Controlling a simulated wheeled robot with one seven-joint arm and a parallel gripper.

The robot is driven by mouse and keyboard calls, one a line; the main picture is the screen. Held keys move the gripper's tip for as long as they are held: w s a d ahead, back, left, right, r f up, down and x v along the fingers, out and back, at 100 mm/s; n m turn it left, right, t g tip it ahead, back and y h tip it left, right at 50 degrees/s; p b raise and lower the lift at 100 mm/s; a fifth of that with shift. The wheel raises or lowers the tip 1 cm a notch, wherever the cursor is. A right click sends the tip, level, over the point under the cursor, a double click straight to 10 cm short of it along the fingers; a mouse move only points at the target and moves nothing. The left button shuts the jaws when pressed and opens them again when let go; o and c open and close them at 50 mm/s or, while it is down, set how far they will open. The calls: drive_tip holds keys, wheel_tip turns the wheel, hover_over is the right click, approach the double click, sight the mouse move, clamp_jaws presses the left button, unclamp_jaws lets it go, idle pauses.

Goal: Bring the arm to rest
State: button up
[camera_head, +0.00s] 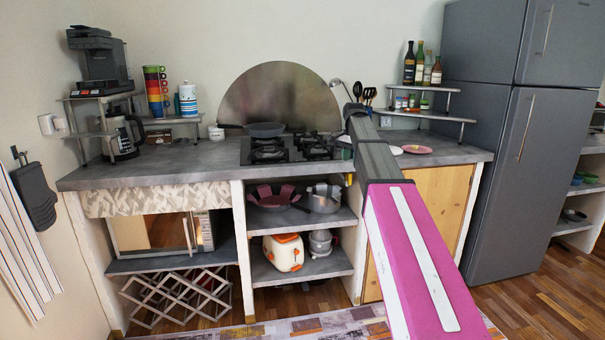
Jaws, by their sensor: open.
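My arm (413,255), with a pink and white link and a dark grey link beyond it, reaches from the bottom right up and away over the counter. Its far dark end (355,110) shows to the right of the stove, in front of the wall. I cannot make out my gripper's fingers; they are hidden behind the arm or out of sight. The grey counter (190,160) runs across the view behind and below the arm. Whether the arm touches the counter cannot be told.
A pan (265,130) sits on the stove (270,153) left of the arm. Plates (416,149) lie to the right, below a shelf with bottles (420,66). A grey fridge (530,110) stands at the right. The counter's left front is clear.

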drive_tip(key=s+f+n, duration=0.3)
drive_tip(key=s+f, duration=0.4)
drive_tip(key=f, duration=0.5)
drive_tip(key=s+f+n, duration=0.2)
drive_tip(key=s+f, duration=0.5)
drive_tip(key=f, duration=0.6)
drive_tip(key=s+f+n, duration=0.5)
drive_tip(key=s+f, duration=1)
drive_tip(key=s, duration=0.2)
drive_tip(key=shift+s, duration=0.25)
